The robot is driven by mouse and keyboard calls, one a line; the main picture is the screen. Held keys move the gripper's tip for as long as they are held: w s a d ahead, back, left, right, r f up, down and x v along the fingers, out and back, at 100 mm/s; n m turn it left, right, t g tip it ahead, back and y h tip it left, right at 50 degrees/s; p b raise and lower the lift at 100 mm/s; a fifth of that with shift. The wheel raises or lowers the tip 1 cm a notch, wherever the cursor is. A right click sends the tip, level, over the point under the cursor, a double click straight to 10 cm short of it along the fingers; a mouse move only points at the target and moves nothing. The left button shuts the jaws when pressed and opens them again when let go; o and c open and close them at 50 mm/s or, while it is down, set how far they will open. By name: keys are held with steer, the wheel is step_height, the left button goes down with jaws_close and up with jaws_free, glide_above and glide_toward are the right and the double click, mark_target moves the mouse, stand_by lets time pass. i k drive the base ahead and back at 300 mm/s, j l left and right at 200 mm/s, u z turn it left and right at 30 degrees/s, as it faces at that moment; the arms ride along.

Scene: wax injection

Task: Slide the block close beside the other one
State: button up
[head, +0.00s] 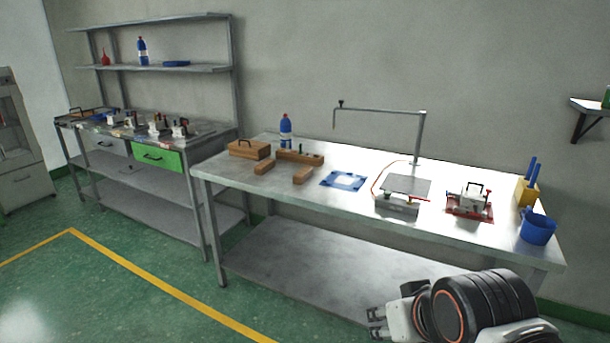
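Two small brown wooden blocks lie on the steel table (240,184), toward its left end. The left block (264,167) and the right block (302,174) are apart, with bare tabletop between them. Behind them are a longer wooden piece (312,160) and a wooden box with a handle (249,150). The frame does not show which block the task means. My gripper (371,323) is at the lower right, in front of the table and well away from the blocks. Its fingers point left, are spread apart, and hold nothing visible.
Right of the blocks are a blue frame (343,181), a plate device (406,188), a red-based clamp (469,201) and a blue cup (538,229). The table's front left strip is clear.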

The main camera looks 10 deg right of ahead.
mark_target(268, 164)
steer(key=i+l+u, duration=0.2)
steer(key=i+u, duration=0.15)
steer(key=i+j, duration=0.15)
steer(key=i, duration=0.4)
steer(key=i+j, duration=0.15)
steer(key=i, duration=0.45)
steer(key=i+j, duration=0.15)
steer(key=i, duration=0.4)
steer(key=i+j, duration=0.1)
steer(key=i, duration=0.5)
steer(key=i+j, duration=0.15)
steer(key=i, duration=0.4)
